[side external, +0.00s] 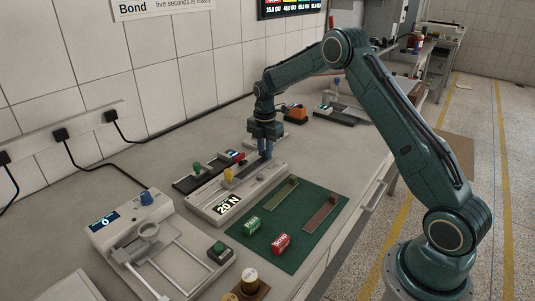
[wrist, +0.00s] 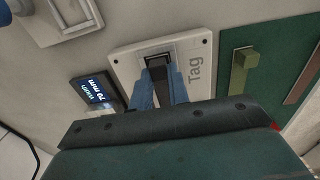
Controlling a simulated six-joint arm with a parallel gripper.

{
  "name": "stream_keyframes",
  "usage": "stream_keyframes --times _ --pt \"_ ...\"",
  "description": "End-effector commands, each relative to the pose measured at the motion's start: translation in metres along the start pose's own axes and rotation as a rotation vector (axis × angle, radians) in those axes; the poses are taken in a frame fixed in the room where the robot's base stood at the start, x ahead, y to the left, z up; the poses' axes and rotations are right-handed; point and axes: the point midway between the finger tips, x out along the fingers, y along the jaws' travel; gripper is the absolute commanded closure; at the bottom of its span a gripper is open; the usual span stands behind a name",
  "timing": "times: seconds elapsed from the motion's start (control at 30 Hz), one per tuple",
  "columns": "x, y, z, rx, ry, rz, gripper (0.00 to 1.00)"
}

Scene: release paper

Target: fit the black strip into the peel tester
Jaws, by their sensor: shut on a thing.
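My gripper (side external: 265,155) is low over the far end of a pale, long tester marked "20 N" (side external: 206,209), which I take to be the peel tester. In the wrist view, its blue fingers (wrist: 159,90) are shut on the black strip (wrist: 158,70). The strip lies between the fingers, over a white plate marked "Tag" (wrist: 197,43). A dark slot-like area shows at the strip's far end. Whether the strip is seated or only above the plate, I cannot tell. The fingers hide much of the strip.
A green mat (side external: 262,226) with two shallow trays, a green block (side external: 252,223) and a red block (side external: 281,244) lies in front. A black gauge (side external: 187,183) stands close behind the tester. Another pale device (side external: 120,238) stands at left.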

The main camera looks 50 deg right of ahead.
Motion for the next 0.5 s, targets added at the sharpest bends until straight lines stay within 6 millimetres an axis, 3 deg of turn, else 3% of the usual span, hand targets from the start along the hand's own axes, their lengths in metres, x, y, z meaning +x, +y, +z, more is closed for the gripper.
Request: stream_keyframes --times 0.43,0.47,0.5 --pt "0.0043 -0.0001 0.0 0.0 0.0 -0.001 1.0" --pt "0.0039 -0.0001 0.0 0.0 0.0 -0.001 0.77" --pt "0.0038 -0.0001 0.0 0.0 0.0 -0.001 0.69"
